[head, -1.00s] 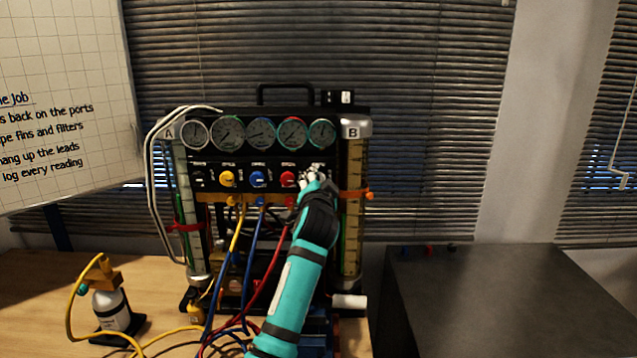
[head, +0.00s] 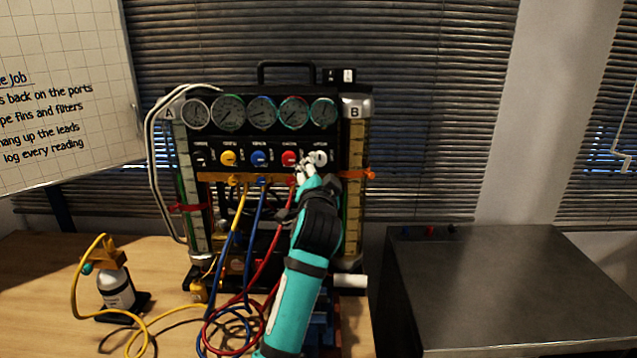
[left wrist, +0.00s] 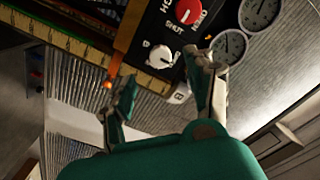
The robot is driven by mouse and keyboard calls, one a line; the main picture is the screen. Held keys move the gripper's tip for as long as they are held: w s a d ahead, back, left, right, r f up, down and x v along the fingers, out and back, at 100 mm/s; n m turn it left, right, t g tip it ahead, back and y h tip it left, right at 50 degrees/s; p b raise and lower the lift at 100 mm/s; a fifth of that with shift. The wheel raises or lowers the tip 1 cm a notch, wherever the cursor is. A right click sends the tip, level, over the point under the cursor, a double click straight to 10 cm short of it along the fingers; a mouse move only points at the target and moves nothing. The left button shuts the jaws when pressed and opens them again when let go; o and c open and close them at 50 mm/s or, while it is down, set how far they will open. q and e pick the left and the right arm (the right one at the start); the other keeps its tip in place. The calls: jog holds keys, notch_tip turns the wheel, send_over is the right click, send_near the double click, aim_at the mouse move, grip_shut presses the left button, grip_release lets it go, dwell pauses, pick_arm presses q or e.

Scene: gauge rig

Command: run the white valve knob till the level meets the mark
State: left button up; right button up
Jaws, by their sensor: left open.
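The white valve knob (head: 320,158) is at the right end of the knob row on the black gauge rig. It also shows in the left wrist view (left wrist: 158,57), apart from my fingers. My left gripper (head: 307,168) is just below and left of the knob, open and empty. In the left wrist view the open fingers (left wrist: 165,88) stand either side below the knob. Column B (head: 353,200), with a yellowish scale, carries an orange marker (head: 370,174). Column A (head: 191,190) has a red marker (head: 188,207). The liquid levels are too small to read. My right gripper is not in view.
The red knob (head: 289,158) is close left of my fingers. Round gauges (head: 262,112) sit above. Yellow, blue and red hoses (head: 262,220) hang below beside my arm. A bottle (head: 115,288) stands left; a dark cabinet (head: 480,270) is at right.

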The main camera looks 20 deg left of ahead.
pick_arm(q)
jog(key=shift+v, duration=2.3)
dwell(0.4)
